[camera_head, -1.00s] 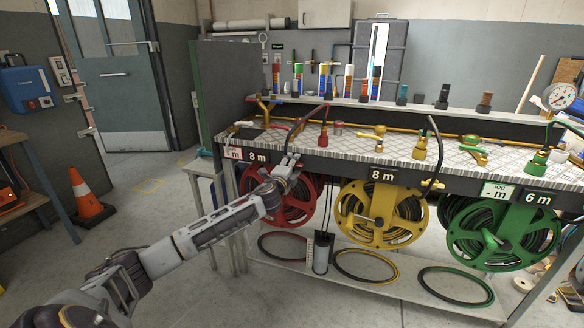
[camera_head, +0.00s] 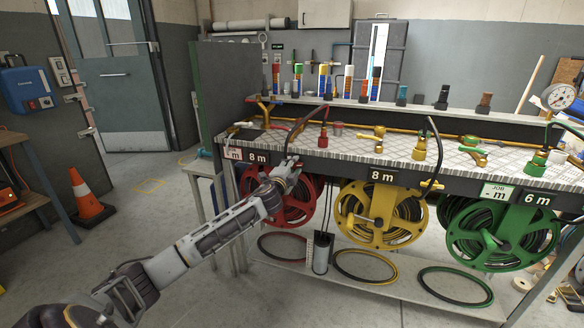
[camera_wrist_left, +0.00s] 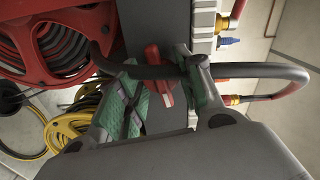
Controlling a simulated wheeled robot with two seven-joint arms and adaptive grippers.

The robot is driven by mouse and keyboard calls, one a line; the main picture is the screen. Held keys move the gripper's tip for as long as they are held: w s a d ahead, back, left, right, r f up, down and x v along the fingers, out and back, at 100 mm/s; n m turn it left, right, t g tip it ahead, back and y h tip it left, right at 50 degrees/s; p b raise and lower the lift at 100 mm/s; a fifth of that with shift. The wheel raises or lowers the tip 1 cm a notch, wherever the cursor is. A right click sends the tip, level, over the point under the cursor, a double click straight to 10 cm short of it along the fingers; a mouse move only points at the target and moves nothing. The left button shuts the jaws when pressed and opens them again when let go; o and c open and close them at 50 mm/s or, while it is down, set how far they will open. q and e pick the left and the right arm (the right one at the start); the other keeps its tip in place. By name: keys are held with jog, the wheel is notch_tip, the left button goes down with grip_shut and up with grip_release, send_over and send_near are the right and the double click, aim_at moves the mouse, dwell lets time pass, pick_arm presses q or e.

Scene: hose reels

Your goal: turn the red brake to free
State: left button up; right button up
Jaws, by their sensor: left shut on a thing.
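The red hose reel (camera_head: 293,202) hangs under the left end of the bench. My left gripper (camera_head: 288,168) is at its upper edge, just below the bench front, and hides part of it. In the left wrist view, the red brake (camera_wrist_left: 153,57) is a small red lever between the green-padded fingers of my left gripper (camera_wrist_left: 166,85). The fingers are shut on it. A dark hose crosses in front of the lever and hides part of it. The brake is too small and covered to make out in the head view. My right gripper is not in view.
A yellow reel (camera_head: 352,207) and a green reel (camera_head: 480,240) hang to the right. Hoses and valves stand on the patterned bench top (camera_head: 350,147). Hose rings lie on the lower shelf (camera_head: 325,281). An orange cone (camera_head: 88,200) stands on open floor at left.

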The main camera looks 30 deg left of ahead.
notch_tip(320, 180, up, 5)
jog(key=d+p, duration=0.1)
jog(key=p, duration=0.1)
pick_arm(q)
jog(key=shift+d+f+n+p, duration=0.1)
jog(key=shift+n+p, duration=1.95)
jog(key=shift+n, duration=1.9)
jog(key=shift+d+f+n+p, duration=0.1)
jog(key=shift+n+p, duration=1.95)
jog(key=shift+n, duration=1.9)
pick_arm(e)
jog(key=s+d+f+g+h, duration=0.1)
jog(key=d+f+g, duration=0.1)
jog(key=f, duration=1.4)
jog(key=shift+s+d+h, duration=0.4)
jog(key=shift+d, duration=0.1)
pick_arm(q)
jog(key=o, duration=1)
